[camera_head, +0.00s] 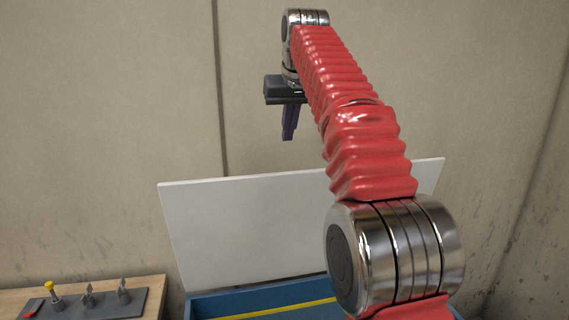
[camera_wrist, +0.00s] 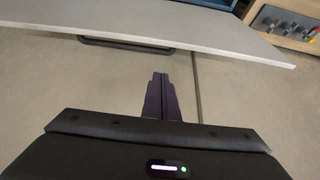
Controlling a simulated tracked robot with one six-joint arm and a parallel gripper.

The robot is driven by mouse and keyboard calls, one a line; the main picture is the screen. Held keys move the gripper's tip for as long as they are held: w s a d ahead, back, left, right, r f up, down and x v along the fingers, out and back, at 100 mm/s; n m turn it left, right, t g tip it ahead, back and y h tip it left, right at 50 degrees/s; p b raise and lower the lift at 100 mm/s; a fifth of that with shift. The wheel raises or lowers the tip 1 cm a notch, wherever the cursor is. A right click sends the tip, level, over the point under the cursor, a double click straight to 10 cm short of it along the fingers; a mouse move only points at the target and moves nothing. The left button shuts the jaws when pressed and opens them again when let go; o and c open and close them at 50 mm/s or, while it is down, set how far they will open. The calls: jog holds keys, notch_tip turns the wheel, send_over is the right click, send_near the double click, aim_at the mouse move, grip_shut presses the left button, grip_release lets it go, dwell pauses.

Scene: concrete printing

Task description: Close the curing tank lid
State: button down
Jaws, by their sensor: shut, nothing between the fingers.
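The curing tank lid (camera_head: 250,225) is a pale flat panel standing raised, leaning back toward the wall, at the rear of the blue curing tank (camera_head: 210,304). In the wrist view the lid (camera_wrist: 170,25) spans the top of the picture, with a dark handle-like bar (camera_wrist: 125,43) at its edge. My gripper (camera_head: 288,135) hangs above the lid's top edge in the head view, apart from it. In the wrist view my gripper's dark purple fingers (camera_wrist: 161,80) are together with nothing between them. My arm hides part of the lid and tank.
A wooden table (camera_head: 152,285) at the lower left holds a dark board (camera_head: 100,304) with several small fittings, one yellow-topped. It also shows at the wrist view's upper right (camera_wrist: 285,25). A concrete wall (camera_head: 110,100) stands behind. A yellow stripe (camera_head: 275,309) runs along the tank.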

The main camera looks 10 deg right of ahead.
jog(key=shift+w+d, duration=0.1)
jog(key=shift+w, duration=0.55)
jog(key=shift+w+f, duration=0.1)
jog(key=shift+f, duration=0.05)
jog(key=shift+w+f, duration=0.2)
jog(key=shift+f, duration=2.1)
jog(key=shift+w+f, duration=0.2)
jog(key=shift+f, duration=2.05)
